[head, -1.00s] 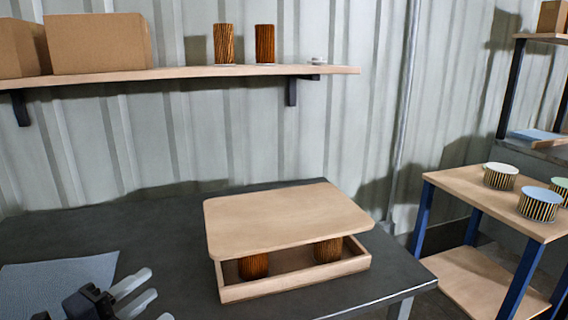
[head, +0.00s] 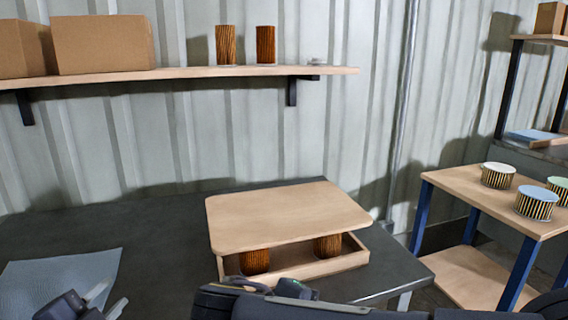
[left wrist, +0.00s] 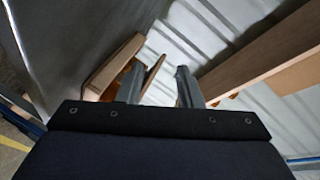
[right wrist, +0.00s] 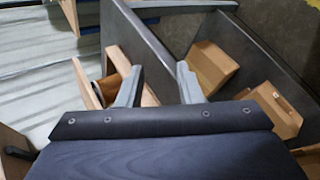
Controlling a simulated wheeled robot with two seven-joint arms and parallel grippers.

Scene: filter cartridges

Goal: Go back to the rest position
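My left gripper (head: 108,299) is at the front left of the dark table in the head view, beside a blue-grey mat. Its two fingers stand apart with nothing between them in the left wrist view (left wrist: 160,85). My right arm crosses the bottom of the head view, in front of the tray. In the right wrist view my right gripper (right wrist: 160,85) has its fingers apart and empty. A shallow wooden tray (head: 312,271) holds two brown pleated cartridges (head: 254,262), (head: 327,246). A flat wooden board (head: 285,212) lies over them.
The mat (head: 58,284) lies at the table's left. A wall shelf (head: 190,74) carries two brown cartridges and cardboard boxes (head: 102,44). A blue-legged stand (head: 455,183) at right holds several striped round cartridges. The table (head: 130,225) is bare behind the mat.

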